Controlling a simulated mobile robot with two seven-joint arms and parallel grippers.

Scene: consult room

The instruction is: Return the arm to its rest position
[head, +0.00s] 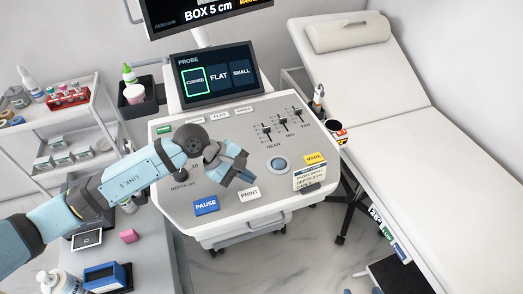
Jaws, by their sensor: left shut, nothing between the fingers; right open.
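My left gripper (238,168) is shut and empty above the middle of the panel, left of the round trackball (279,165). It hides part of the panel, including some of the controls near the depth label. I cannot tell whether it touches the panel.
A screen (215,75) stands behind the console. Blue PAUSE (206,205), white PRINT (250,194) and yellow MARK (314,158) keys lie near the gripper. A supply cart (65,125) is at left, bottles and a blue box (107,277) below, an exam couch (430,130) at right.

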